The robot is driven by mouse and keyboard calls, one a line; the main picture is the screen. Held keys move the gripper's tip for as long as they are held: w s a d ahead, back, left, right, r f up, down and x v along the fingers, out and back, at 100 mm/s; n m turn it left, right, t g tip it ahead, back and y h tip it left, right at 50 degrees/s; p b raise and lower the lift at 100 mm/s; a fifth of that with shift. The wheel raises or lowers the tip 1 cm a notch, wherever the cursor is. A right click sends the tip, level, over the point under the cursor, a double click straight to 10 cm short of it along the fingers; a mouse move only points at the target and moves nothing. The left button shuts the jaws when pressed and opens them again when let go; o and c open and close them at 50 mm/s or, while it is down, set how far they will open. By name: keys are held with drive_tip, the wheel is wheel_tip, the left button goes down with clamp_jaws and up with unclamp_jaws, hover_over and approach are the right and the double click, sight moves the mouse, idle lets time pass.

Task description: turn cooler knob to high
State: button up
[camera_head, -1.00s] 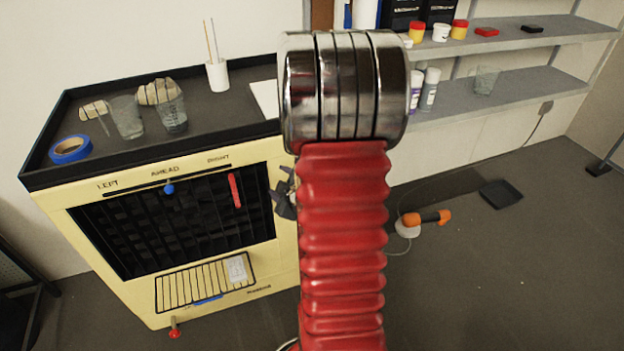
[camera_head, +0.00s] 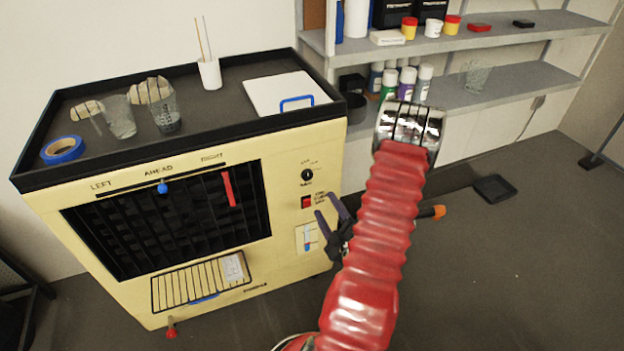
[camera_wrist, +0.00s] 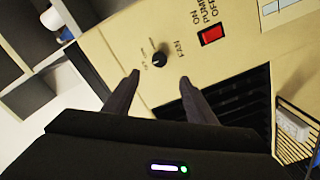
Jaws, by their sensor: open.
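The cooler (camera_head: 285,160) is a cream cabinet with a black top and a dark louvred grille. Its small black round knob (camera_head: 307,175) sits at the upper right of the front panel. In the wrist view the knob (camera_wrist: 160,59), labelled FAN, lies beyond the fingertips and roughly between them. The knob's pointer setting is too small to tell. My gripper (camera_head: 325,213) is open and empty, below and to the right of the knob in the head view. Its two dark fingers also show in the wrist view (camera_wrist: 158,78), apart from the knob.
A red pump switch (camera_head: 306,202) is just below the knob, with a small gauge panel (camera_head: 307,237) under it. Glasses, blue tape (camera_head: 63,150) and a white board (camera_head: 270,93) lie on top.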

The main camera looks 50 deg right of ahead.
sight(308, 177)
idle(0.4)
drive_tip(key=x, duration=1.3)
drive_tip(key=shift+w+d, duration=0.15)
drive_tip(key=shift+w, duration=0.15)
drive_tip(key=shift+c, duration=0.5)
